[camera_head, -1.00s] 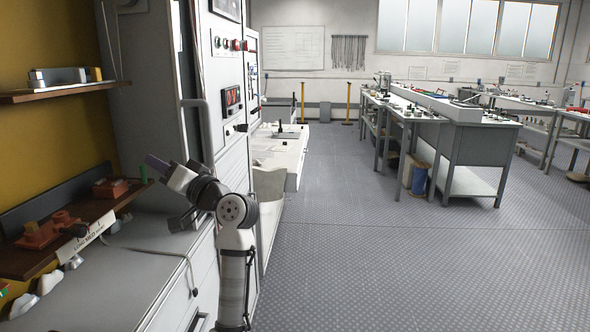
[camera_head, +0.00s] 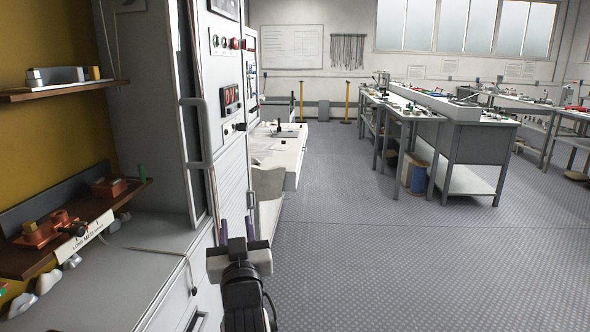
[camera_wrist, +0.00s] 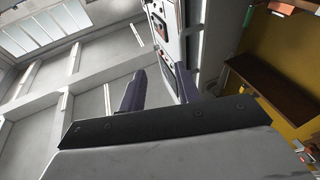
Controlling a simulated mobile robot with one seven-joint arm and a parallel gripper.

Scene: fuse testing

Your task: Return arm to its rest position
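My gripper (camera_head: 237,229) shows low in the middle-left of the head view, in front of the white cabinet. Its two purple fingers point up and away from my camera. In the wrist view my gripper (camera_wrist: 158,90) has its two fingers apart with nothing between them. My dark wrist and forearm sit below it at the bottom edge of the head view. The rest of the arm is out of view or hidden.
The tall cabinet (camera_head: 229,150) with buttons and a red display stands close on the left. A wooden shelf (camera_head: 100,212) with red fixtures and a green cylinder hangs over a grey counter (camera_head: 110,275). Workbenches (camera_head: 478,140) stand at right. The floor (camera_head: 400,270) between is clear.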

